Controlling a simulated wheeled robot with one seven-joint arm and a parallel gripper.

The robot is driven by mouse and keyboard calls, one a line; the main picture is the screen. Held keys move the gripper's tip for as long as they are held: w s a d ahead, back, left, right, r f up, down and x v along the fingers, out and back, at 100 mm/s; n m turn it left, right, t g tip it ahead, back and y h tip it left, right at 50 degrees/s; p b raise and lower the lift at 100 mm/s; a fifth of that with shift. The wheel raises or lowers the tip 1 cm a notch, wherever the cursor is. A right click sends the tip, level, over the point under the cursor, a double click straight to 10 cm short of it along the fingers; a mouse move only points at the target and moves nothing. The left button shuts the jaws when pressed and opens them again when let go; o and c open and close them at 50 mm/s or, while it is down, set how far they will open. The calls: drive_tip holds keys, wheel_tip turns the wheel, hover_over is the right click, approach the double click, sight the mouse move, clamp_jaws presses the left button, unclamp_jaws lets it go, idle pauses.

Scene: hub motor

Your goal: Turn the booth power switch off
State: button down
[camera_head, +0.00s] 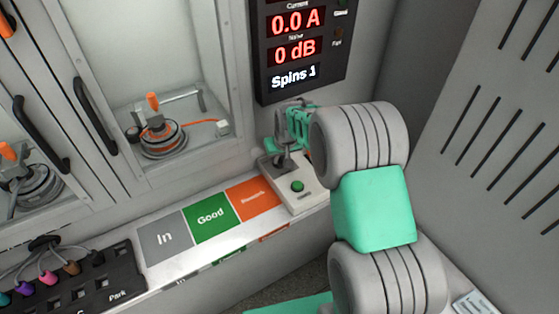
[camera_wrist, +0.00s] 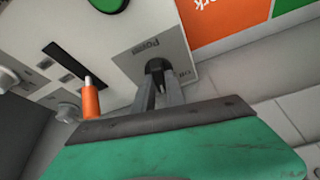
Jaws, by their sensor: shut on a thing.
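The booth power switch (camera_wrist: 155,66) is a small dark lever on a grey plate marked "Power" in the wrist view. My gripper (camera_wrist: 162,88) has its two grey fingers shut around this lever, and they hide most of it. Which way the lever is tilted is hard to tell. In the head view my gripper (camera_head: 283,158) reaches down onto the back of a pale control box (camera_head: 304,200). The switch itself is hidden there behind my fingers.
A green button (camera_head: 297,186) sits at the box's front. An orange-handled lever (camera_wrist: 91,102) stands by a slot close to my fingers. A display (camera_head: 298,50) above reads 0.0 A, 0 dB, Spins 1. A booth wall (camera_head: 490,130) closes the right.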

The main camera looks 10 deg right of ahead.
drive_tip(key=n+b, duration=0.1)
drive_tip(key=n, duration=0.1)
drive_tip(key=n+y+b, duration=0.1)
drive_tip(key=n, duration=0.1)
drive_tip(key=n+g+y, duration=0.1)
drive_tip(key=n, duration=0.1)
drive_tip(key=shift+w+d+f+n+b, duration=0.1)
drive_tip(key=shift+w+d+n+b, duration=0.05)
drive_tip(key=shift+d+n+b, duration=0.2)
drive_tip(key=n, duration=0.2)
drive_tip(key=n+g+y+b, duration=0.1)
drive_tip(key=n, duration=0.1)
drive_tip(key=shift+n+g, duration=0.3)
drive_tip(key=shift+n, duration=0.05)
drive_tip(key=shift+w+a+y, duration=0.1)
drive_tip(key=shift+y, duration=0.3)
drive_tip(key=c, duration=1.4)
unclamp_jaws()
drive_tip(key=v, duration=0.8)
drive_tip(key=shift+a, duration=0.1)
